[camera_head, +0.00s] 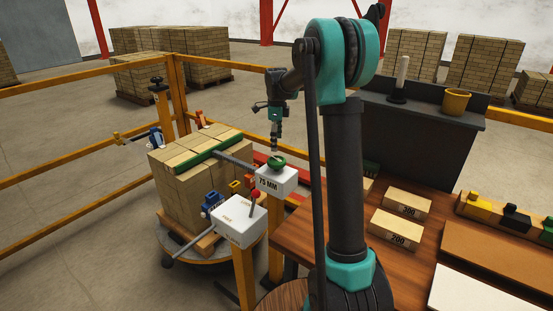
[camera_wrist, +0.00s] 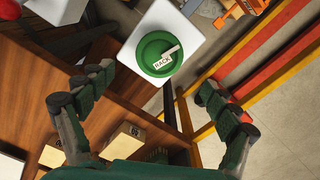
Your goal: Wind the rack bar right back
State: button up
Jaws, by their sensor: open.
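The green rack handwheel (camera_head: 276,163) sits on top of the white box marked 75 MM (camera_head: 270,182). In the wrist view the wheel (camera_wrist: 160,54) shows from above, with a RACK label and a pale handle piece. A grey rack bar (camera_head: 237,161) runs from the box side to the brick stack, where a long green bar (camera_head: 207,150) lies along the top. My gripper (camera_head: 275,148) points down just above the wheel. In the wrist view its fingers (camera_wrist: 156,80) are spread apart and empty, with the wheel ahead between them. I see no contact with the wheel.
A strapped brick stack (camera_head: 180,200) stands on a turntable. A white box with a red-knobbed lever (camera_head: 240,222) is in front of the rack box. A wooden bench (camera_head: 400,265) with blocks marked 200 and 300 lies right. Yellow rails (camera_head: 85,80) fence the left side.

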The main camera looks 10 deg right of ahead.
aim_at(277, 159)
notch_tip(277, 159, down, 8)
jog(key=shift+r, duration=0.1)
dwell(0.4)
jog(key=c, duration=1.2)
